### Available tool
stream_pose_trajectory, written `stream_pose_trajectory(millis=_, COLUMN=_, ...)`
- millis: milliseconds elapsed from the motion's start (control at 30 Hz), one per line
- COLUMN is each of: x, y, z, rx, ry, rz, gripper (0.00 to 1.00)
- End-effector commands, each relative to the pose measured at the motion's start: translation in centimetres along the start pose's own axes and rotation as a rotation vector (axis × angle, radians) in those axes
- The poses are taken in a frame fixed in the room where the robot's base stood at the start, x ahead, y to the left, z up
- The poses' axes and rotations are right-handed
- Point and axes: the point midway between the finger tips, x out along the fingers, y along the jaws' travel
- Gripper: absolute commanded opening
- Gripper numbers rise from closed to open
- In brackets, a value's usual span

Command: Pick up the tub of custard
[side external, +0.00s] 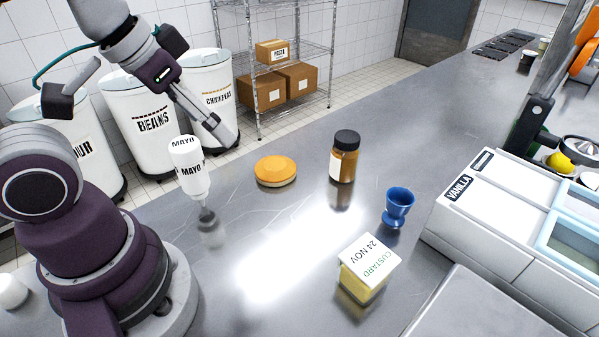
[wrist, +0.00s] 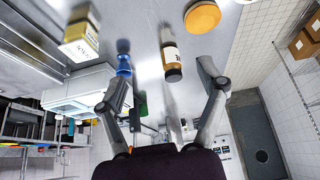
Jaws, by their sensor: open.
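The tub of custard (side external: 369,268) stands on the steel counter near the front, with a white lid marked "CUSTARD" and "24 NOV" and a yellowish body. It also shows in the wrist view at upper left (wrist: 80,38). My gripper (side external: 226,140) is high at the left in the side view, well away from the tub and behind the mayo bottle. In the wrist view, my gripper (wrist: 165,90) has its two fingers spread wide with nothing held between them. The tub lies beyond the left finger there.
The counter (side external: 230,290) also holds a mayo bottle (side external: 190,168), an orange-topped round item (side external: 276,171), a brown jar with black lid (side external: 344,157) and a blue egg cup (side external: 398,206). A white vanilla container (side external: 485,192) stands right of the tub. The counter left of the tub is clear.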

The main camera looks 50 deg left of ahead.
Motion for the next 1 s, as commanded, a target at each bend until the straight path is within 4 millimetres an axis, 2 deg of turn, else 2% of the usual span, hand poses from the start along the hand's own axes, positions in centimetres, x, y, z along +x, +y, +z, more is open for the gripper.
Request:
stream_pose_trajectory(millis=33, x=0.0, y=0.0, z=0.0, rx=0.000, ry=0.000, rz=0.000, gripper=0.83)
stream_pose_trajectory(millis=133, x=0.0, y=0.0, z=0.0, rx=0.000, ry=0.000, rz=0.000, gripper=0.96)
stream_pose_trajectory(millis=433, x=0.0, y=0.0, z=0.0, rx=0.003, ry=-0.001, rz=0.001, gripper=0.96)
stream_pose_trajectory(millis=567, x=0.2, y=1.0, z=-1.4, rx=0.133, ry=-0.046, rz=0.030, gripper=0.96)
stream_pose_trajectory(millis=667, x=1.3, y=3.2, z=-3.6, rx=0.378, ry=-0.119, rz=0.086, gripper=0.96)
stream_pose_trajectory(millis=800, x=4.3, y=7.7, z=-6.1, rx=0.788, ry=-0.222, rz=0.183, gripper=0.96)
stream_pose_trajectory(millis=900, x=7.4, y=11.5, z=-6.5, rx=1.081, ry=-0.288, rz=0.258, gripper=0.96)
stream_pose_trajectory(millis=1000, x=10.2, y=14.7, z=-5.8, rx=1.326, ry=-0.336, rz=0.324, gripper=0.96)
